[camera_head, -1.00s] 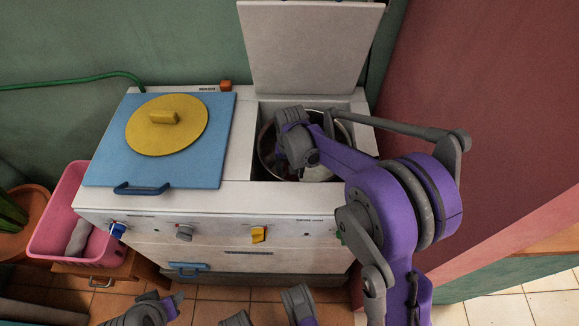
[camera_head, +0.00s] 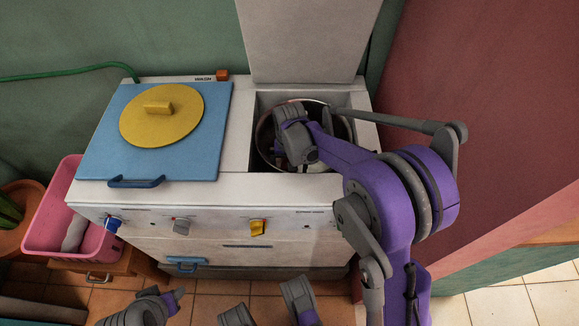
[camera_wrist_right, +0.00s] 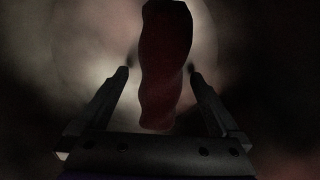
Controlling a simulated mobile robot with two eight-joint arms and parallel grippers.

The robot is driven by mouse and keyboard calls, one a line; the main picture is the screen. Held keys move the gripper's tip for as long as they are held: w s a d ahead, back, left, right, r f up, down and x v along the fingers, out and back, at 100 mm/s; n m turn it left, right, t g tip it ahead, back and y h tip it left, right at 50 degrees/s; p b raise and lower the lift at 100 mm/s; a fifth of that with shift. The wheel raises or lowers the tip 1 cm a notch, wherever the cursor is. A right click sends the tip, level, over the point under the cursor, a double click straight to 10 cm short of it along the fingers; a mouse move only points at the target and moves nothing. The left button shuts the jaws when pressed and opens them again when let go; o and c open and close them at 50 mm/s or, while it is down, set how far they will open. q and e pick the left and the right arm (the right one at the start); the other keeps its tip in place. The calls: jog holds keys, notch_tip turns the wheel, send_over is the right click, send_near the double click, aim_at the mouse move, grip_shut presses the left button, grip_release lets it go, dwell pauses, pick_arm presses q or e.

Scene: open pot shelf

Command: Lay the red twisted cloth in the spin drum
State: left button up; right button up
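The spin drum (camera_head: 263,133) is a round metal tub in the right half of the white machine, under a raised lid. My right arm reaches into it, and the wrist hides much of the inside and the fingers in the head view. In the right wrist view the dark red twisted cloth (camera_wrist_right: 162,75) lies lengthwise between the fingers of my right gripper (camera_wrist_right: 158,72). The fingers are apart, with a visible gap on the left side of the cloth. The picture is dark there. Parts of my left arm show at the bottom edge, but no left fingers can be made out.
The raised white lid (camera_head: 300,40) stands behind the drum. A blue cover (camera_head: 105,150) with a yellow disc (camera_head: 160,130) closes the left half. A pink basket (camera_head: 40,235) with a grey object stands at left. A red wall (camera_head: 470,130) is close on the right.

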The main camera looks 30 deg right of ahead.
pick_arm(q)
jog(key=r+p, duration=0.3)
jog(key=shift+s+r, duration=0.2)
jog(key=shift+r, duration=0.05)
pick_arm(e)
notch_tip(320, 180, up, 11)
jog(key=shift+f, duration=0.1)
pick_arm(q)
notch_tip(320, 180, up, 20)
jog(key=w+t+p, duration=0.1)
jog(key=w+p, duration=0.1)
jog(key=p, duration=1.6)
jog(key=shift+r, duration=0.15)
pick_arm(e)
jog(key=s+a+r+n+t, duration=0.2)
jog(key=s+r, duration=0.8)
jog(key=s+a+r+n+t, duration=0.2)
jog(key=s+r+n+t, duration=0.1)
jog(key=s+r, duration=0.8)
jog(key=shift+s+a+r, duration=0.15)
jog(key=shift+s+a, duration=0.1)
jog(key=shift+s, duration=0.05)
pick_arm(q)
jog(key=shift+s, duration=0.15)
